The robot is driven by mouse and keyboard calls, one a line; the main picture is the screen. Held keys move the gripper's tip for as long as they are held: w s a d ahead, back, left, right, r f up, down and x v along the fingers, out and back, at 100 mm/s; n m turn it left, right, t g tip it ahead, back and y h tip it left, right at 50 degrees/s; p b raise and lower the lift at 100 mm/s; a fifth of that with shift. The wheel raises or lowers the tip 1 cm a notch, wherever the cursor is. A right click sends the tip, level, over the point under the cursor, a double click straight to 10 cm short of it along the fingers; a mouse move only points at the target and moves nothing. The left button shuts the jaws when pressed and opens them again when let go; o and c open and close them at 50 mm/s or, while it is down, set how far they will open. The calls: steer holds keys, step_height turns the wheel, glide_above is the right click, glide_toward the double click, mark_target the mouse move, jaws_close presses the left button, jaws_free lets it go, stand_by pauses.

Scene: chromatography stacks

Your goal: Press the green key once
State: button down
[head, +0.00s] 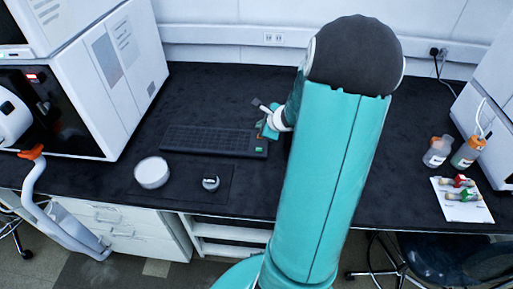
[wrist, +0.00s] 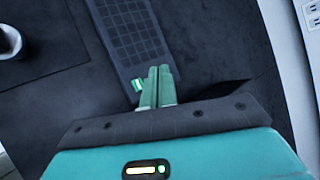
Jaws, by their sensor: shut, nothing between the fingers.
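A dark keyboard (head: 205,140) lies on the black bench, left of my arm in the head view. The small green key (head: 259,149) is at its right end. In the wrist view the keyboard (wrist: 125,30) runs up from the middle, and the green key (wrist: 137,85) shows just left of my fingertips. My gripper (wrist: 159,70) is shut and empty, its two green fingers side by side. In the head view my gripper (head: 266,132) is partly hidden by my arm, by the keyboard's right end. Whether the fingertips touch the keyboard cannot be told.
A round white dish (head: 152,172) and a small grey object (head: 210,183) on a dark mat lie in front of the keyboard. A large white instrument (head: 120,60) stands at left. Bottles (head: 437,151) and a white card (head: 464,207) are at right. The bench behind the keyboard is clear.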

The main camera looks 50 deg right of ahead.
mark_target(261, 151)
steer(key=shift+f, duration=0.1)
steer(key=shift+f, duration=4.4)
steer(key=shift+f, duration=0.4)
steer(key=shift+f, duration=0.35)
steer(key=shift+r, duration=0.75)
steer(key=shift+r, duration=2.55)
